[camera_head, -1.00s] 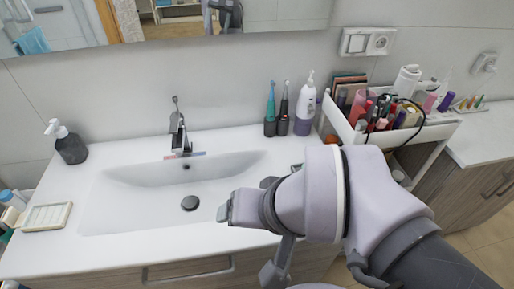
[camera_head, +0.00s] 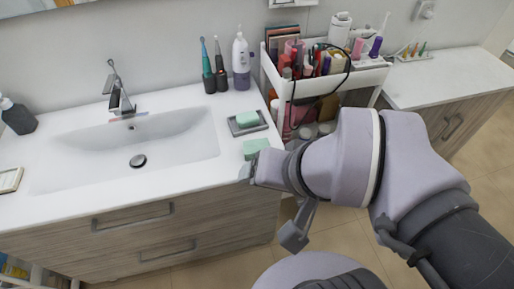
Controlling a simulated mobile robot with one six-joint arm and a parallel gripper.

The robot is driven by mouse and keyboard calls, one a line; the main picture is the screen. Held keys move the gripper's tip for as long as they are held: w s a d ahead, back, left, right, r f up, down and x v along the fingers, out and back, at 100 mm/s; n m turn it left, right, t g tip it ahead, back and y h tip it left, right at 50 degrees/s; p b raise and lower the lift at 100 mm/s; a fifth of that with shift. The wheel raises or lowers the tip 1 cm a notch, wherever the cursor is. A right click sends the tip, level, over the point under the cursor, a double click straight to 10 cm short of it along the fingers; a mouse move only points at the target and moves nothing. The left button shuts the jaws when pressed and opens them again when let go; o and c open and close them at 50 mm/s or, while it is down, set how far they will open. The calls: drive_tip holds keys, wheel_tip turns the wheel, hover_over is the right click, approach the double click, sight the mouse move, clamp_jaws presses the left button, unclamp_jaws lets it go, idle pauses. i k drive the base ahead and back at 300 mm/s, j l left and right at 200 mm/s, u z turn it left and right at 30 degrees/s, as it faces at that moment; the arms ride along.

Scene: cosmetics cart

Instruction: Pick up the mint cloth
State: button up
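A small mint cloth (camera_head: 255,147) lies on the white counter close to its right front edge. A mint-green block, likely soap (camera_head: 247,118), sits in a grey dish (camera_head: 236,131) just behind it. My gripper (camera_head: 250,170) is at the counter edge, right in front of the cloth in the picture. My own arm hides most of the gripper, and its fingers are too small and covered to tell open from shut. I cannot tell whether it touches the cloth.
The sink basin (camera_head: 180,140) and tap (camera_head: 119,90) are to the left. Toothbrushes (camera_head: 214,65) and a white-purple bottle (camera_head: 241,62) stand behind the dish. A white cart (camera_head: 358,80) full of cosmetics stands to the right. Bare floor shows below the counter.

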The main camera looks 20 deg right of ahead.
sight(250, 148)
drive_tip(key=u, duration=1.8)
drive_tip(key=z, duration=1.8)
drive_tip(key=i+u, duration=0.15)
drive_tip(key=u, duration=0.2)
drive_tip(key=i+u, duration=0.1)
drive_tip(key=u, duration=0.25)
drive_tip(key=i+l+u, duration=0.1)
drive_tip(key=u, duration=0.25)
